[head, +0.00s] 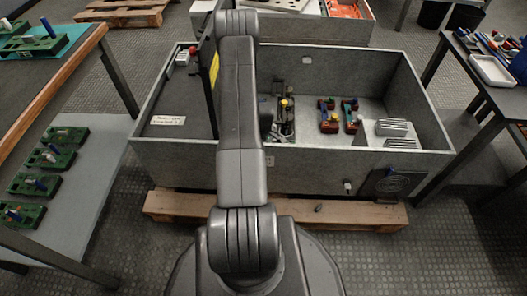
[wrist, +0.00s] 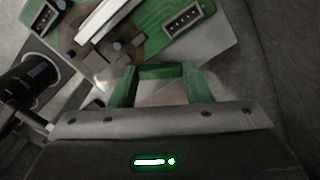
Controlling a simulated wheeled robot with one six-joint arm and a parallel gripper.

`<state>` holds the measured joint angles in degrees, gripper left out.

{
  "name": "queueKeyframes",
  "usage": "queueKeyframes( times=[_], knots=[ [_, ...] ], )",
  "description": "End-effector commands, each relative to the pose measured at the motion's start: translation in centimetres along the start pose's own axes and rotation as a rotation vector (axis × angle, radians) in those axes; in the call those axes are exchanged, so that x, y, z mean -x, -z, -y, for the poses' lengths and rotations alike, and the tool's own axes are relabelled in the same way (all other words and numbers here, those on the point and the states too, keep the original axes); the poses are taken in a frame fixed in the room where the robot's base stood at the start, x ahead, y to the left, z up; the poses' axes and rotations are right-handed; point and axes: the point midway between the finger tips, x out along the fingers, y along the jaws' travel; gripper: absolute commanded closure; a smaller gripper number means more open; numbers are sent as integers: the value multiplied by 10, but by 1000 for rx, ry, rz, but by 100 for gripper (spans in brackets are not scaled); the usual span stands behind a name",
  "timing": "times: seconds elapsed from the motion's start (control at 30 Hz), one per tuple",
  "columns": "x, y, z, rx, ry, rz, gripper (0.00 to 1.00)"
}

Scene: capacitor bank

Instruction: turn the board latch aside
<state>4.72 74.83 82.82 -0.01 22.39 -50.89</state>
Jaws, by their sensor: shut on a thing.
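In the wrist view, my gripper (wrist: 161,82) has two green fingers that reach up from a grey plate. A short green bar spans the gap at their tips; I cannot tell clearly what it belongs to. A green circuit board (wrist: 165,30) with black connectors lies just beyond the tips. Dark grey blocky parts (wrist: 110,50), perhaps the board latch, sit on the board up and left of the fingertips, with a pale bar (wrist: 105,20) beside them. In the head view, my own arm hides my gripper.
A black cylinder (wrist: 30,80) stands at the left of the wrist view. A grey open-topped bin (head: 290,158) surrounds the work area. It holds a black device with a yellow knob (head: 285,103), red-and-green blocks (head: 329,116) and grey finned plates (head: 393,128). Tables stand on both sides.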

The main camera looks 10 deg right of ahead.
Motion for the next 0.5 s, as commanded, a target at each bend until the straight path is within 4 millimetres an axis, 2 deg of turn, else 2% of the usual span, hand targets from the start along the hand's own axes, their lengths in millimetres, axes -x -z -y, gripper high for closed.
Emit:
queueKeyframes(
  times=[0.5],
  knots=[
    [0,1,-1,426,-3,-2,79]
  ],
)
